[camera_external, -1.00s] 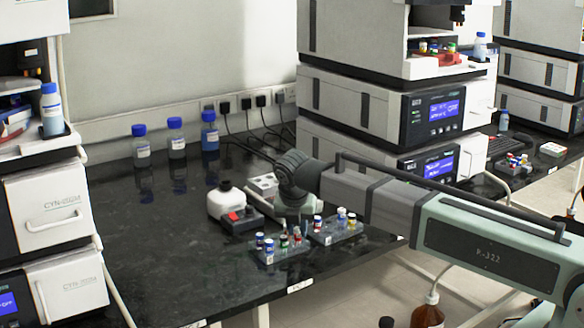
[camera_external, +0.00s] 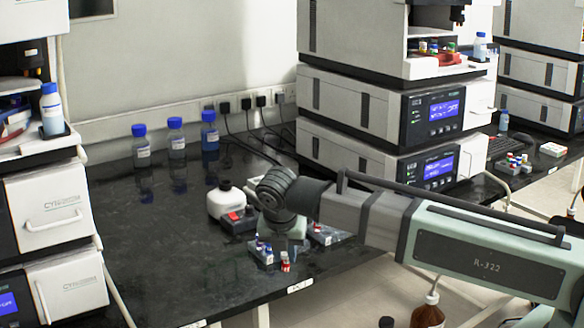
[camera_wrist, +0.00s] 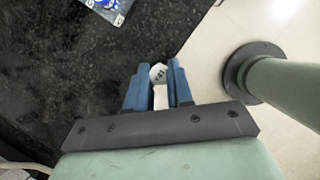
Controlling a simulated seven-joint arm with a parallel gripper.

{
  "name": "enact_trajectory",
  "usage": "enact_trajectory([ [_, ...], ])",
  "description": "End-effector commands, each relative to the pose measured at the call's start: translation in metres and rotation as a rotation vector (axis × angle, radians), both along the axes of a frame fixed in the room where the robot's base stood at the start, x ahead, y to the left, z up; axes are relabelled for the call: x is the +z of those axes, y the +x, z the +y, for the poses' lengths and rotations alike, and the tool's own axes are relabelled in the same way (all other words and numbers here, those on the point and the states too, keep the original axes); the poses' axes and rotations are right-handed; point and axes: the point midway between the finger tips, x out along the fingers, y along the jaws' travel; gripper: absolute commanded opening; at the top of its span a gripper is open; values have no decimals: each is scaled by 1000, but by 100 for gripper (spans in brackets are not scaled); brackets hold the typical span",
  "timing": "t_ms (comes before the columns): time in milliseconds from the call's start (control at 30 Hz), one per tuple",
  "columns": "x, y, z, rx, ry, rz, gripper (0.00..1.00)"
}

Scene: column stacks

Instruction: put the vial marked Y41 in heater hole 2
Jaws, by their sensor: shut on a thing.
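My gripper (camera_wrist: 159,85) is shut on a vial (camera_wrist: 158,73), held between two blue fingers in the wrist view. Its top is pale with a small dark mark that I cannot read. In the external view my gripper (camera_external: 286,252) is low over the front of the bench, beside the left vial rack (camera_external: 262,255). A red and white item (camera_external: 286,262) shows just below it; I cannot tell whether this is the held vial. The pale block with holes behind is mostly hidden by my arm, and hole 2 cannot be seen.
A second rack (camera_external: 325,236) with vials is to the right, partly hidden. A white and dark device (camera_external: 228,205) with a red part stands behind left. Several blue-capped bottles (camera_external: 176,138) stand at the back. The left bench (camera_external: 165,245) is clear. The front edge is close.

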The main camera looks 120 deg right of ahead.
Motion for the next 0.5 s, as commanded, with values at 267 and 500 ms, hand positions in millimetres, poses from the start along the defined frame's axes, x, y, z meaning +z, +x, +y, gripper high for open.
enact_trajectory([
  [267,0,-4,6,-24,1,1,0],
  [500,6,-60,-21,-122,-7,-3,0],
])
